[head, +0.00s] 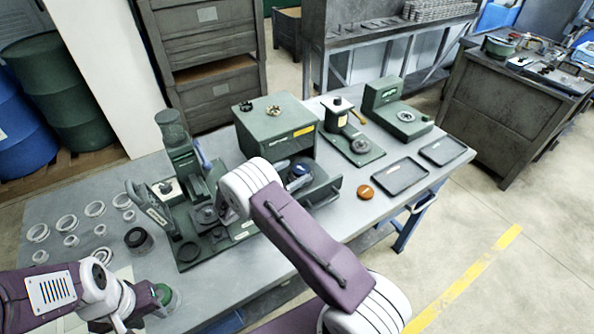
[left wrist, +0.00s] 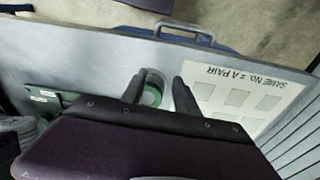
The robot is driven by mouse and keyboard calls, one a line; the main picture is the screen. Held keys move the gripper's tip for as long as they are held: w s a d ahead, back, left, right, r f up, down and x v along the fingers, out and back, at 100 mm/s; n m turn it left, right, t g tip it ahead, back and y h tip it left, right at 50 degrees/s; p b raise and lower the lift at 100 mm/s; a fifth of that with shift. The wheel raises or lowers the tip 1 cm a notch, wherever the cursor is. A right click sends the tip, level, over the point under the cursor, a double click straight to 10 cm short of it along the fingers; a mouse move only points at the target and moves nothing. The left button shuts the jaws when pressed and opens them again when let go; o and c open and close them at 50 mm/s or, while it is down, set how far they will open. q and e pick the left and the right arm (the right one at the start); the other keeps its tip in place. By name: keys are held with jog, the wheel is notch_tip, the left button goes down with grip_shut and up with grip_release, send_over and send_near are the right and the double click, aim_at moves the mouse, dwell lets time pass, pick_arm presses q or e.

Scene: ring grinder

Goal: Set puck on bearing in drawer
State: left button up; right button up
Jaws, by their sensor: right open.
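An orange-brown puck (head: 365,192) lies flat on the workbench, right of the open drawer (head: 322,195) of the green cabinet (head: 275,125). A dark round part with a blue-grey top, likely the bearing (head: 299,172), is in the drawer; my right arm partly covers the drawer front. My right gripper (head: 221,210) is over the green machine left of the drawer, away from the puck, its fingers mostly hidden by the wrist. My left gripper (head: 152,298) is at the lower left; in the left wrist view its dark fingers (left wrist: 160,92) stand apart, with a green-ringed round object (left wrist: 152,96) beyond them.
Several pale rings (head: 95,209) and a black ring (head: 138,240) lie at the bench's left. Two dark trays (head: 400,176) lie right of the puck. A green stand (head: 352,135) and a gauge machine (head: 398,110) stand behind. A printed sheet (left wrist: 240,100) lies near the left gripper.

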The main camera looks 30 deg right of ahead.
jog(key=b+v, duration=0.1)
jog(key=v, duration=0.8)
jog(key=shift+s+a, duration=0.15)
jog(key=shift+a, duration=0.2)
